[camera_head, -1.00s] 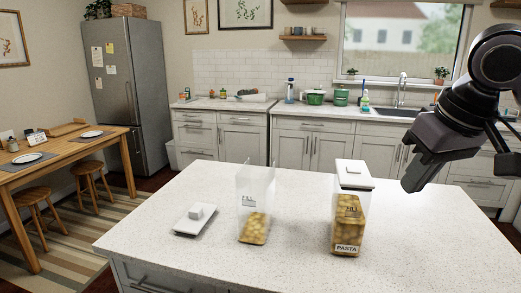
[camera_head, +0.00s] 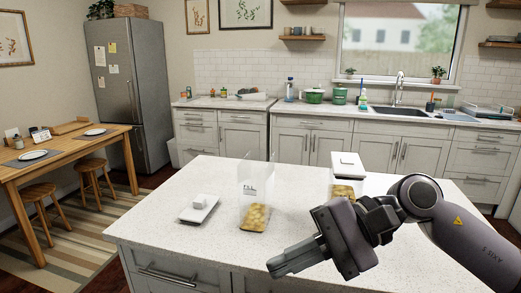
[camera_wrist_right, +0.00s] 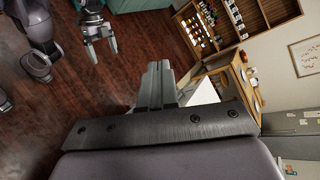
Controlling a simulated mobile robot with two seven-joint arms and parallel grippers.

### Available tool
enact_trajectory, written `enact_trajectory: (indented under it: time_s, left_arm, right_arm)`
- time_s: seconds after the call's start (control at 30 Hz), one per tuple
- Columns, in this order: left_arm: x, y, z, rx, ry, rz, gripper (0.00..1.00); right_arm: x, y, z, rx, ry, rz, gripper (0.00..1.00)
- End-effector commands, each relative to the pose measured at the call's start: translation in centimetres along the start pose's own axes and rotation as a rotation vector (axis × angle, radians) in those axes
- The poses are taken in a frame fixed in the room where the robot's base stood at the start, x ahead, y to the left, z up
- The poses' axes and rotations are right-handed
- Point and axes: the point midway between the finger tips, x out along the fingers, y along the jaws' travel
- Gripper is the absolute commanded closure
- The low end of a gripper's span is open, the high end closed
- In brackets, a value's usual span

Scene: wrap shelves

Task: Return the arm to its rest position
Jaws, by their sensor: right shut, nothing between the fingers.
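My right arm reaches in from the right in the head view, over the island's front. Its gripper (camera_head: 280,264) is shut and empty, its fingers pointing left near the front edge. The closed fingers also show in the right wrist view (camera_wrist_right: 158,75). My left gripper (camera_wrist_right: 101,46) shows at the upper left of the right wrist view, empty with its fingers apart, above the wooden floor; it is outside the head view.
An open clear container (camera_head: 254,213), partly filled, stands on the island (camera_head: 215,172). A white lid (camera_head: 199,207) lies left of it. A white-lidded container (camera_head: 345,187) stands behind my right arm, its lower part hidden. The island's left side is clear.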

Motion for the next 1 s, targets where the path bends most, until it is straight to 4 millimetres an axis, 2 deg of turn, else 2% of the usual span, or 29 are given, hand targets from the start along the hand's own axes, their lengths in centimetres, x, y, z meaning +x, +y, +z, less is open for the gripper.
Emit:
enact_trajectory:
  time_s: [0.03,0.1,0.27,0.43,0.57,0.67,0.77,0.87,0.93,0.97,1.0]
  left_arm:
    - [0.0,0.0,0.0,0.000,0.000,0.000,0.00]
    - [0.0,0.0,0.0,0.000,-0.001,0.000,0.00]
    - [-0.1,0.0,0.1,-0.001,-0.003,0.000,0.00]
    - [-0.1,0.0,0.2,-0.001,-0.004,0.000,0.00]
    - [-0.1,0.0,0.2,-0.001,-0.004,0.000,0.00]
    - [-0.1,0.0,0.2,-0.001,-0.005,0.000,0.00]
    - [-0.1,0.0,0.2,-0.001,-0.005,0.000,0.00]
    - [-0.1,0.0,0.2,-0.001,-0.005,0.000,0.00]
    - [-0.1,0.0,0.2,-0.001,-0.005,0.000,0.00]
    - [-0.1,0.0,0.2,-0.001,-0.005,0.001,0.00]
    - [-0.1,0.0,0.2,-0.001,-0.005,0.001,0.00]
  right_arm:
    - [1.0,0.0,0.5,0.118,-0.073,-0.074,1.00]
    - [1.8,-0.3,1.0,0.285,-0.167,-0.174,1.00]
    - [2.3,-1.1,0.9,0.694,-0.388,-0.387,1.00]
    - [1.4,-0.9,-1.0,1.150,-0.641,-0.594,1.00]
    - [0.3,0.7,-3.7,1.505,-0.850,-0.744,1.00]
    - [-0.5,2.9,-6.2,1.775,-1.022,-0.859,1.00]
    - [-1.1,6.1,-8.9,2.037,-1.206,-0.977,1.00]
    - [-1.4,10.4,-11.4,2.285,-1.407,-1.104,1.00]
    - [-1.5,13.9,-12.9,2.445,-1.562,-1.198,1.00]
    - [-1.4,15.6,-13.4,-2.358,1.531,1.167,1.00]
    - [-1.3,17.9,-14.0,-2.233,1.489,1.123,1.00]
